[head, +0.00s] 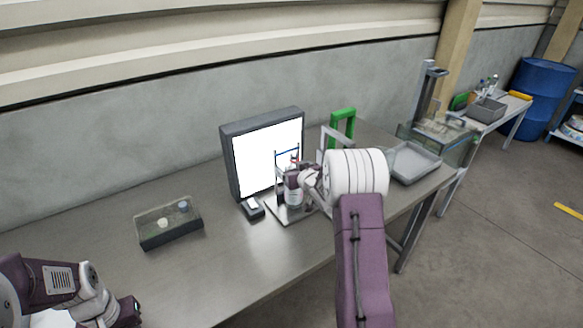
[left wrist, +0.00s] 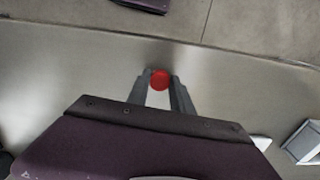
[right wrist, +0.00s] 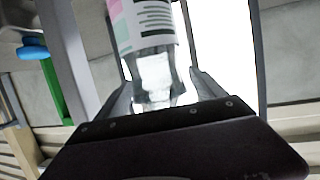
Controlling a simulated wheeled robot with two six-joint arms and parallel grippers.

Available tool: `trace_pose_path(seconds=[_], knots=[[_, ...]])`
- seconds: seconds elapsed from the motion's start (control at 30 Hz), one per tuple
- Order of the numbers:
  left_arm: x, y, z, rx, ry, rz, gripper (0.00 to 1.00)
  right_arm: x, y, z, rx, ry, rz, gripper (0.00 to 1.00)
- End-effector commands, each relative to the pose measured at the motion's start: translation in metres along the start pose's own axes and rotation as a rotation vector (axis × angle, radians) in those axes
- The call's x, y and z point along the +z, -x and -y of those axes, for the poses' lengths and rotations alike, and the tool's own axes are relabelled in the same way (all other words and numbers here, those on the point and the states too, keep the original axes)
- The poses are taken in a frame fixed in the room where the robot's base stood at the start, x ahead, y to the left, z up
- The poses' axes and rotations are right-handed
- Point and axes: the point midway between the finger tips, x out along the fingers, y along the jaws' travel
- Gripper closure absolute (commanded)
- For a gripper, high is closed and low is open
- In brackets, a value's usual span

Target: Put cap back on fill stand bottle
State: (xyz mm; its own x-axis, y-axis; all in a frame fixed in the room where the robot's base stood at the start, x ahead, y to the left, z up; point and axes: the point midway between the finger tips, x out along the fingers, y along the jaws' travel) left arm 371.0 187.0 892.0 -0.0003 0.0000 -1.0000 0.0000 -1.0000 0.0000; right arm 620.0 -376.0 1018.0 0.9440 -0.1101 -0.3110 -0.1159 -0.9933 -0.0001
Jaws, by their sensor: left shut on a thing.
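A small red cap (left wrist: 160,79) is between the fingertips of my left gripper (left wrist: 160,80), which is shut on it over the table. In the head view the left arm is at the lower left and its fingertips are hidden. The labelled white bottle (head: 293,192) stands upright on the fill stand (head: 290,213), before the lit panel. In the right wrist view the bottle (right wrist: 148,25) shows upside down, with a clear part beyond its label. My right gripper (right wrist: 160,75) is open around it, a gap showing beside one finger. The right arm hides part of the stand.
A lit panel (head: 268,150) stands behind the fill stand. A dark tray with small caps (head: 170,222) lies to the left, and a small dark device (head: 252,208) sits before the panel. A green frame (head: 343,122) and a grey tray (head: 414,163) are to the right. The front left table is clear.

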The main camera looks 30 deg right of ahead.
Motion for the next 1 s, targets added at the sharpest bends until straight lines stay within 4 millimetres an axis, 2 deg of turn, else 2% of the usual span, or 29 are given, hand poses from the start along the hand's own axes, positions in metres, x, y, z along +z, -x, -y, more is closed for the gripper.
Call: trace_pose_path(seconds=[0.2,0.27,0.6,0.7,0.83,1.0], knots=[[0.0,0.006,0.0,0.0,0.0,0.0,1.0,-0.006,0.002,0.0,0.0,0.0,-0.001,0.21],[0.0,0.002,0.0,0.0,0.0,0.0,1.0,-0.004,0.008,-0.001,0.001,0.0,-0.001,0.21],[0.0,-0.003,0.0,0.0,0.0,0.0,1.0,-0.004,0.085,-0.001,0.003,-0.001,-0.002,0.21],[0.0,-0.003,0.0,0.0,0.0,0.0,1.0,-0.004,0.102,-0.001,0.003,0.0,-0.002,0.21],[0.0,-0.003,0.0,0.0,0.0,0.0,1.0,-0.003,0.116,-0.001,0.001,0.001,-0.001,0.21],[0.0,-0.003,0.0,0.0,0.0,0.0,1.0,-0.003,0.122,0.0,0.001,0.0,-0.001,0.21]])
